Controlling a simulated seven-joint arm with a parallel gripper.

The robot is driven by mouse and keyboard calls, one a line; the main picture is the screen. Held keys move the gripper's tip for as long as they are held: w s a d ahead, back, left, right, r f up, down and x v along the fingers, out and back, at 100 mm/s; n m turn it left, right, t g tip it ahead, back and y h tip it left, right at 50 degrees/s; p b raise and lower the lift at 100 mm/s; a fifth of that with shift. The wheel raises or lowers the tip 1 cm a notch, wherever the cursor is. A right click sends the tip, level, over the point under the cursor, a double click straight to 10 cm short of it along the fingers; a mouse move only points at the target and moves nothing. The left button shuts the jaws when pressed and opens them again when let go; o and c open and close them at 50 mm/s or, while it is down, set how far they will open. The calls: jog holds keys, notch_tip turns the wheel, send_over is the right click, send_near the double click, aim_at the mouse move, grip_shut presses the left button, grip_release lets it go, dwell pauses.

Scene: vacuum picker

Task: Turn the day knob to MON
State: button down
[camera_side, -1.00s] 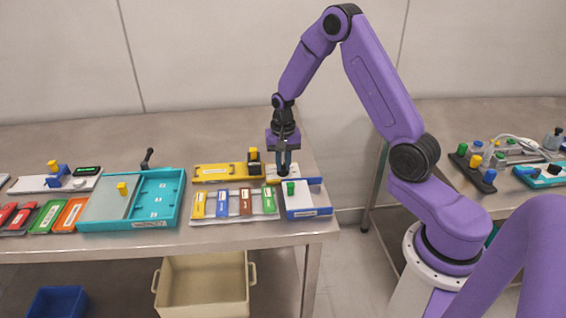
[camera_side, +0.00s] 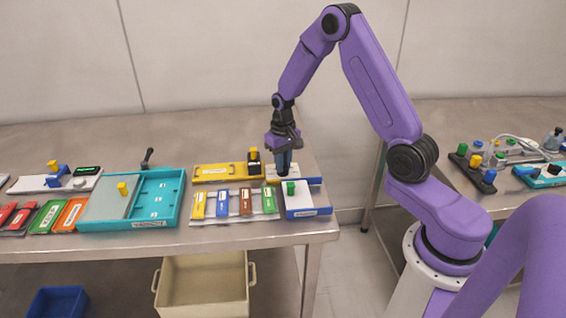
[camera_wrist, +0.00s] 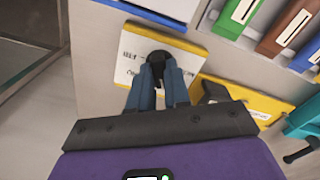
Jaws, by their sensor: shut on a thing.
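The day knob is a black knob (camera_wrist: 157,60) on a white plate with yellow edges (camera_wrist: 131,62) in the wrist view. Small black lettering sits on the plate beside the knob, too blurred to read surely. My gripper (camera_wrist: 158,72) points down with its two blue fingers on either side of the knob, shut on it. In the side view my gripper (camera_side: 284,170) is down at the plate (camera_side: 302,170) near the table's right end, and its fingers hide the knob.
A white box with a green knob (camera_side: 291,188) stands just in front. A yellow panel with a black-and-yellow part (camera_side: 222,171) is to the left. The table's right edge is close.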

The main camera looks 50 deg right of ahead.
jog(key=n, duration=1.1)
jog(key=shift+n, duration=0.4)
jog(key=shift+r, duration=0.1)
jog(key=c, duration=1.1)
grip_release()
notch_tip(320, 180, up, 17)
jog(key=shift+r, duration=0.2)
